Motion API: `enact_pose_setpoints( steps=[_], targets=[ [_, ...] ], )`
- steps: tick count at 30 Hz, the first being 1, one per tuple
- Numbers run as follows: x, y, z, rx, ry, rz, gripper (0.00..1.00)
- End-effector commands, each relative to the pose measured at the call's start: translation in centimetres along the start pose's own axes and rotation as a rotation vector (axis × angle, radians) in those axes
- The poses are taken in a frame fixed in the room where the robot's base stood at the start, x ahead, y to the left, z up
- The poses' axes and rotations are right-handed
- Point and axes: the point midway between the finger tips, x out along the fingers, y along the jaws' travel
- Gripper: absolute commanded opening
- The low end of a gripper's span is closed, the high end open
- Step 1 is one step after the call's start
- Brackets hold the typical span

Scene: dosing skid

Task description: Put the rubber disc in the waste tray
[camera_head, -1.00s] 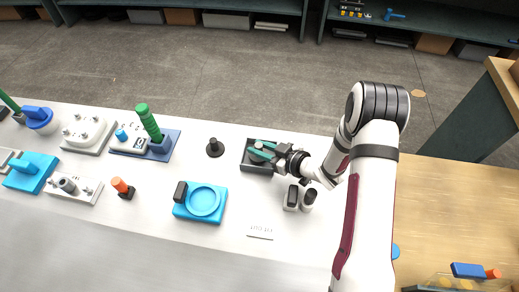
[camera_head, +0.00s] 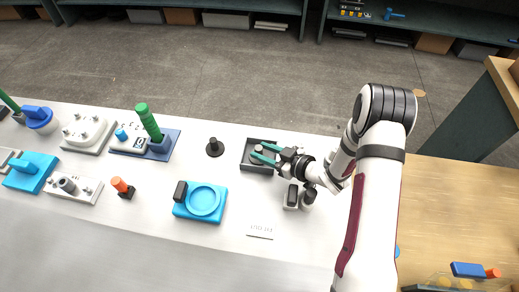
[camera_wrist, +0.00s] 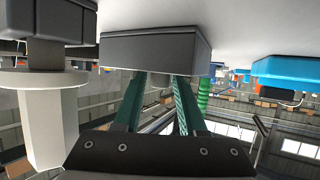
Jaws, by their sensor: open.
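The dark grey waste tray (camera_head: 246,164) stands on the white bench, left of my gripper. In the head view a small dark round piece, which looks like the rubber disc (camera_head: 257,152), is inside the tray near its middle. My gripper (camera_head: 256,153) reaches in from the right with its teal fingers apart, tips over the tray around the round piece. Whether they touch it I cannot tell. In the wrist view, which is upside down, the fingers (camera_wrist: 160,85) are spread and empty-looking, and the tray's outer wall (camera_wrist: 155,54) hides the inside.
A small white-and-black block (camera_head: 291,196) stands near my wrist. Left of the tray are a black knobbed disc (camera_head: 214,148), a blue dish fixture (camera_head: 203,201) and a green-handled device (camera_head: 149,122).

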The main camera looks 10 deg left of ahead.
Motion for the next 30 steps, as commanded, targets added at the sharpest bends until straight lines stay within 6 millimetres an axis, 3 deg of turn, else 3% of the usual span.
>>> enact_pose_setpoints(
  steps=[6,13,18,30],
  targets=[
    [-5.0,0.1,0.0,0.002,0.001,0.005,0.41],
    [-9.1,0.1,0.0,0.001,0.001,0.003,0.41],
    [-10.2,0.0,0.0,0.0,0.001,0.0,0.41],
    [-10.3,-0.1,0.0,0.0,0.001,-0.001,0.41]
  ],
)
